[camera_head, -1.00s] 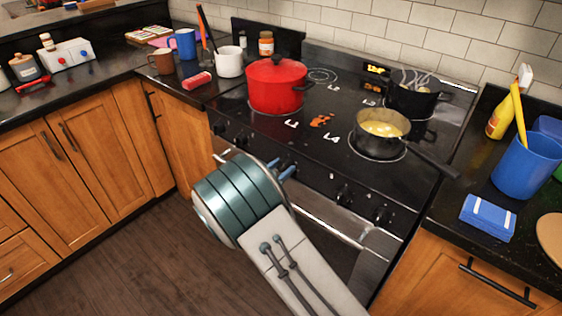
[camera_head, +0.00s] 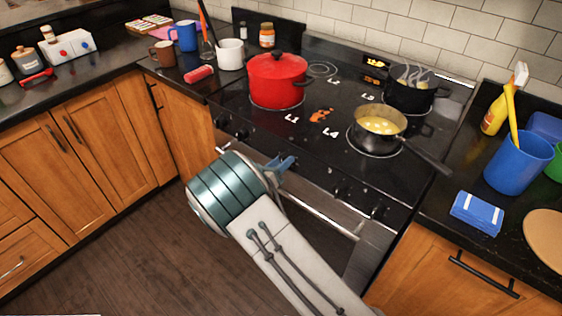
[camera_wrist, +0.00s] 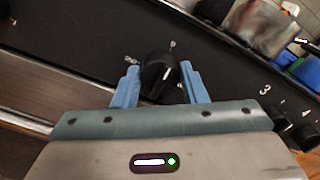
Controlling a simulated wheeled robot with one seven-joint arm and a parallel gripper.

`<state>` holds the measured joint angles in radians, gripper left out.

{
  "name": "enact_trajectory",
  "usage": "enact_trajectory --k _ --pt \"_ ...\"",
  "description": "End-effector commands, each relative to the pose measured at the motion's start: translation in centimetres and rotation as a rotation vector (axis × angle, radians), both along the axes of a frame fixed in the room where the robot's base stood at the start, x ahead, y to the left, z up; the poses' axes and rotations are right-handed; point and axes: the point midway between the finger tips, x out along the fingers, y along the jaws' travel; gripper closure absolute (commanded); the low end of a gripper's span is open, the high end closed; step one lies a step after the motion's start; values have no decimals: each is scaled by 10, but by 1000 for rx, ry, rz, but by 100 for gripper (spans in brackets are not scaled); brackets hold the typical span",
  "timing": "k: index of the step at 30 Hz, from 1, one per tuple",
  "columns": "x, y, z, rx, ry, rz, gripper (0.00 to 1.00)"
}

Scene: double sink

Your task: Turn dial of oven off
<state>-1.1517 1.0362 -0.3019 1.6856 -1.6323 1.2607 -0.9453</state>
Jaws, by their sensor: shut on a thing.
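The black oven front panel (camera_head: 325,178) carries a row of black dials below the cooktop. In the wrist view, a round black dial (camera_wrist: 158,74) with a pale pointer line sits between the blue fingers of my gripper (camera_wrist: 160,72). The gripper is shut on this dial. The head view shows my gripper (camera_head: 283,165) at the middle of the panel; my wrist hides part of the panel and the dial itself. Other dials stay uncovered, one at the right (camera_head: 377,212) and one at the left (camera_head: 241,134). Small panel markings are too blurred to read surely.
A red pot (camera_head: 277,82) and a pan of yellow food (camera_head: 380,128) stand on the cooktop. The oven door handle (camera_head: 325,218) runs below the dials. Open floor (camera_head: 130,255) lies at left.

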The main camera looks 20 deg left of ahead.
Motion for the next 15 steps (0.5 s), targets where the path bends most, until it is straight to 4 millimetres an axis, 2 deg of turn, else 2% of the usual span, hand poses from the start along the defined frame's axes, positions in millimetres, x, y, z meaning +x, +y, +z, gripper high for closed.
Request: enact_trajectory --k 9,10,11,12,15 --pt "-1 1 -1 -1 3 1 84" --pt "-1 1 -1 -1 3 1 53" --pt "-1 1 -1 -1 3 1 45" --pt "-1 1 -1 0 2 1 40" --pt "0 0 -1 0 2 0 40"
